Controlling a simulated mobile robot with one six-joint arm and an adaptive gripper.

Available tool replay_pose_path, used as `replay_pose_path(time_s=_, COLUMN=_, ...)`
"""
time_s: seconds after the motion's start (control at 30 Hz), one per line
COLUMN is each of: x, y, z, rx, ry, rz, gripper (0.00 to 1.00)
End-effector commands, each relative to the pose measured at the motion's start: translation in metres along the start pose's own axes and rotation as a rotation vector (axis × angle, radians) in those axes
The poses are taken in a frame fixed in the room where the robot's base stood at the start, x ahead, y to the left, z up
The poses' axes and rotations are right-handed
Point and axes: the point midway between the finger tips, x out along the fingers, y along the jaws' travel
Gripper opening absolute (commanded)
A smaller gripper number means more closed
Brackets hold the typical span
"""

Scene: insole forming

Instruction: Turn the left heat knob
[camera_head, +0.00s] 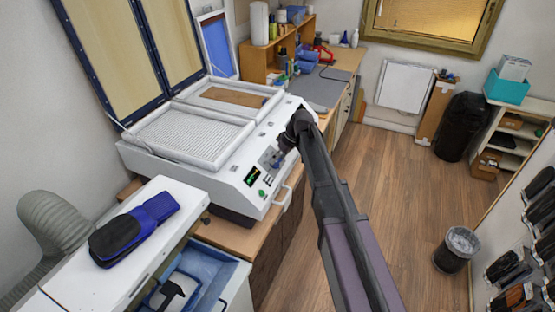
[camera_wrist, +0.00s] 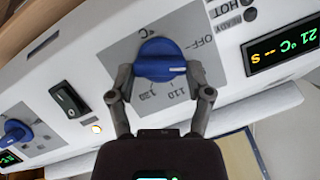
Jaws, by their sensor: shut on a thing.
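The left heat knob (camera_wrist: 160,48) is a round blue knob on a grey dial plate with temperature marks and OFF, on the white machine's (camera_head: 240,165) front panel. My gripper (camera_wrist: 160,76) is shut on it, one finger on each side, in the wrist view. A pale pointer line shows on the knob near the lower marks. In the head view my gripper (camera_head: 279,158) is at the panel, right of the lit display (camera_head: 254,176), and mostly hides the knob. A second blue knob (camera_wrist: 15,132) shows at the left of the wrist view.
A black rocker switch (camera_wrist: 69,99) and an orange lamp (camera_wrist: 97,129) lie between the knobs. A light handle (camera_head: 289,199) sticks out below the panel. Open floor (camera_head: 395,210) is to the right.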

Motion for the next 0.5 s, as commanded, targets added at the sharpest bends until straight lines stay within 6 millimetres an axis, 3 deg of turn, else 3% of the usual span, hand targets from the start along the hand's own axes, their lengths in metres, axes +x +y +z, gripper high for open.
replay_pose_path(time_s=0.5, x=0.0018, y=0.0060, z=0.0025, rx=0.465, ry=-0.002, rz=-0.160, gripper=0.18)
